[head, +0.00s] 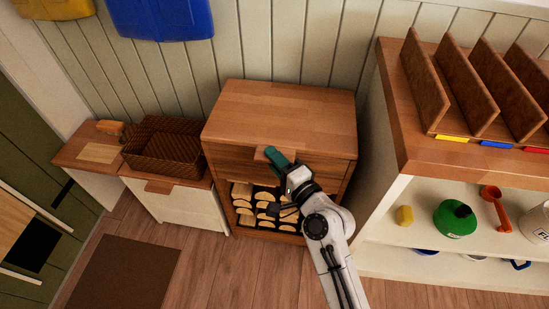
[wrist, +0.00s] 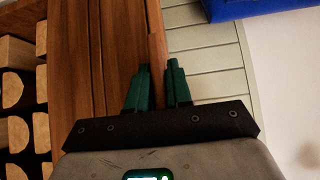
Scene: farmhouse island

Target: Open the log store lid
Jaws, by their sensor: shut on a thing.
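The log store (head: 335,172) is a wooden box with cut logs (head: 242,192) showing in its open front. Its lid (head: 285,112) is the flat wooden top and looks down on the box. A small wooden tab (head: 261,155) sticks out from the lid's front edge. My gripper (head: 275,156) has green fingers and is shut on this tab. In the wrist view, the fingers of my gripper (wrist: 160,75) stand on either side of the lid's thin edge (wrist: 157,48). The logs (wrist: 14,88) show at the left there. The fingers partly hide the tab.
A low white cabinet (head: 180,208) with a woven basket (head: 164,145) stands to the left. A shelf unit (head: 405,170) with upright dividers stands close on the right. The plank wall (head: 285,45) is behind, with a blue container (head: 160,18) above. Wooden floor (head: 215,265) lies in front.

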